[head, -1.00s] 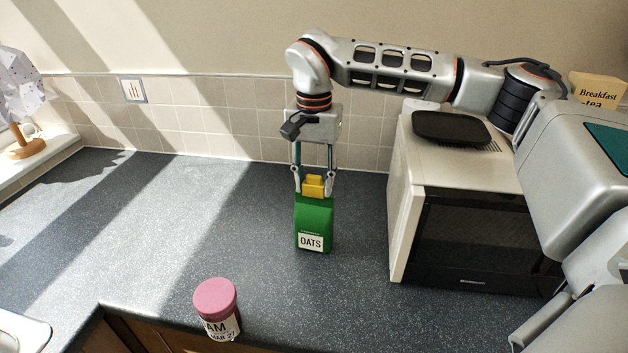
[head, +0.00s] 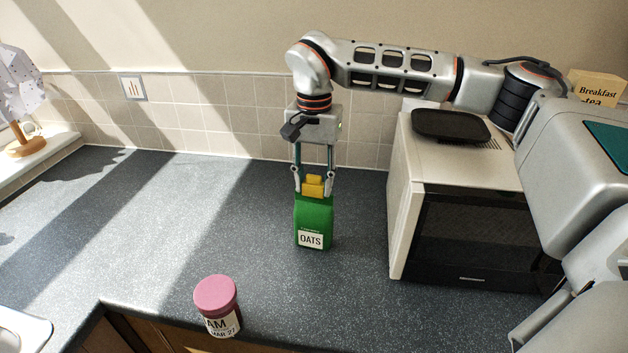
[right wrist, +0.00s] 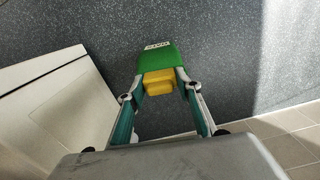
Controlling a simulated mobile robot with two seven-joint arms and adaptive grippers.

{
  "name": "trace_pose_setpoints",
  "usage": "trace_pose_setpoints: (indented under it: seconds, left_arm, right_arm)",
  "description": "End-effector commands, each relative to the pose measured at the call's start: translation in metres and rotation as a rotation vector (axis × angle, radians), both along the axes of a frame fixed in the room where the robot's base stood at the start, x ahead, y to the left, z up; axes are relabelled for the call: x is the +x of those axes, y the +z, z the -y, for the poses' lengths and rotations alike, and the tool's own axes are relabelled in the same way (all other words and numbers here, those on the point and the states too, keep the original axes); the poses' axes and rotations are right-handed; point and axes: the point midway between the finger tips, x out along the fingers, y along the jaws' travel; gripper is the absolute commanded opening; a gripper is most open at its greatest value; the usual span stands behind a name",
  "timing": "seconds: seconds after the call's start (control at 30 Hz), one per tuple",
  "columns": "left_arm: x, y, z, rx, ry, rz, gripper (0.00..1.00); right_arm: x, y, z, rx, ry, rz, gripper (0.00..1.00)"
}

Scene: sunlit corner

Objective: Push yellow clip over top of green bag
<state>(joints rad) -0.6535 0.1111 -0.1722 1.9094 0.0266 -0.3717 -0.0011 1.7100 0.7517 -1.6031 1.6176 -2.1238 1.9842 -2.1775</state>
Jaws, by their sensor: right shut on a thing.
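The green bag (head: 314,217), labelled OATS, stands upright on the dark counter left of the microwave. The yellow clip (head: 313,186) is at the top of the bag, between the fingers of my right gripper (head: 314,185). My right gripper points down from above and is shut on the clip. In the right wrist view the clip (right wrist: 158,82) sits between the fingertips, against the top edge of the green bag (right wrist: 158,58). I cannot tell how far the clip reaches over the bag's top. My left gripper is not in view.
A microwave (head: 402,220) with a black tray (head: 450,126) on top stands close to the right. A jar with a pink lid (head: 216,296) stands near the counter's front edge. The counter (head: 190,215) left of the bag is clear.

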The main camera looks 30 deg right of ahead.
Motion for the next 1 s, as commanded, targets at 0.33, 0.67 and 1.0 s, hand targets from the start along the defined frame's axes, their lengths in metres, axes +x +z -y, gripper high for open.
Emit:
trace_pose_setpoints:
  seconds: [0.33, 0.67, 1.0]
  left_arm:
    - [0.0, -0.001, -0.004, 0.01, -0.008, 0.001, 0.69]
    - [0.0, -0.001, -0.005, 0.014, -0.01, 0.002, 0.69]
    - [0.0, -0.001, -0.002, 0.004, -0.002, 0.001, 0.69]
  right_arm:
    - [-0.003, -0.01, 0.0, -0.005, 0.002, -0.014, 0.24]
    - [-0.004, -0.016, 0.0, -0.004, 0.003, -0.015, 0.24]
    - [-0.004, -0.021, -0.002, -0.003, 0.007, -0.013, 0.22]
